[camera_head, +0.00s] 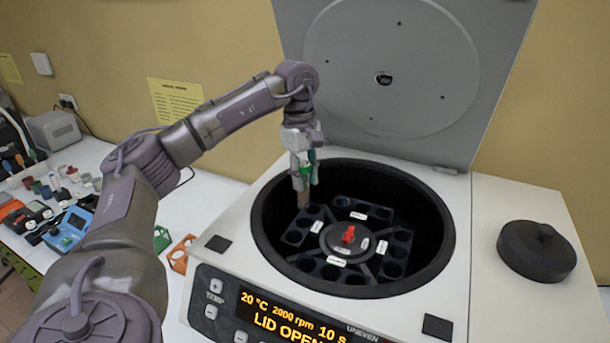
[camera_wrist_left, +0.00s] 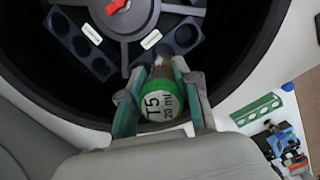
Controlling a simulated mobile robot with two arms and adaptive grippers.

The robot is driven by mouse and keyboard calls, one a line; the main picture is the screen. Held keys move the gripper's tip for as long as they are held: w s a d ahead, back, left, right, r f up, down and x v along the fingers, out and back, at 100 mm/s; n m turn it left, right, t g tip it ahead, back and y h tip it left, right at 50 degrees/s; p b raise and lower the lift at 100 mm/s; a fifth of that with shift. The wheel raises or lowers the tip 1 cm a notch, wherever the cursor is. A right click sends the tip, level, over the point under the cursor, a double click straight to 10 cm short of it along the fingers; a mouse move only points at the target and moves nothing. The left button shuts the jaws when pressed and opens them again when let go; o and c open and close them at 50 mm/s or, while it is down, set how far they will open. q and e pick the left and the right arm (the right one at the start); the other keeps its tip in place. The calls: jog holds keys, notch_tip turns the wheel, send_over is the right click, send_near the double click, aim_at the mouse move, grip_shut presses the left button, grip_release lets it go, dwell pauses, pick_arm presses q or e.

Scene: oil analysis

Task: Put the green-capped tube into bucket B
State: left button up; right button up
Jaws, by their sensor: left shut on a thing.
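My left gripper (camera_head: 304,165) is shut on the green-capped tube (camera_head: 304,198) and holds it roughly upright over the left part of the open centrifuge bowl. In the left wrist view the green cap (camera_wrist_left: 160,103) sits between the fingers and its top reads "T5", with smaller print beneath. The tube's lower end is close to the left bucket (camera_head: 297,236) of the rotor; I cannot tell whether it is in a hole. Several dark buckets with round holes surround the rotor's red centre knob (camera_head: 348,234). Their white labels are too small to read, so I cannot tell which is bucket B.
The centrifuge lid (camera_head: 390,70) stands open behind the bowl. Its display (camera_head: 290,318) reads "LID OPEN". A black round cover (camera_head: 537,250) lies at right. Green and orange racks (camera_head: 180,254) stand left of the centrifuge, and small tools and jars clutter the far-left bench.

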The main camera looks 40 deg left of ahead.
aim_at(305, 207)
pick_arm(q)
notch_tip(305, 207, down, 3)
jog(key=shift+r+b, duration=0.1)
jog(key=shift+b, duration=0.95)
notch_tip(305, 207, down, 5)
jog(key=b, duration=0.4)
jog(key=shift+f+b, duration=0.7)
jog(key=shift+f, duration=0.45)
pick_arm(e)
notch_tip(305, 207, down, 8)
jog(key=w, duration=0.1)
jog(key=shift+a, duration=0.2)
pick_arm(q)
jog(key=o, duration=1.1)
jog(key=shift+c, duration=0.2)
jog(key=r, duration=0.4)
jog(key=a+r, duration=0.1)
jog(key=r, duration=0.7)
jog(key=shift+a, duration=0.25)
pick_arm(e)
jog(key=shift+w+r, duration=0.1)
pick_arm(q)
jog(key=shift+f, duration=0.1)
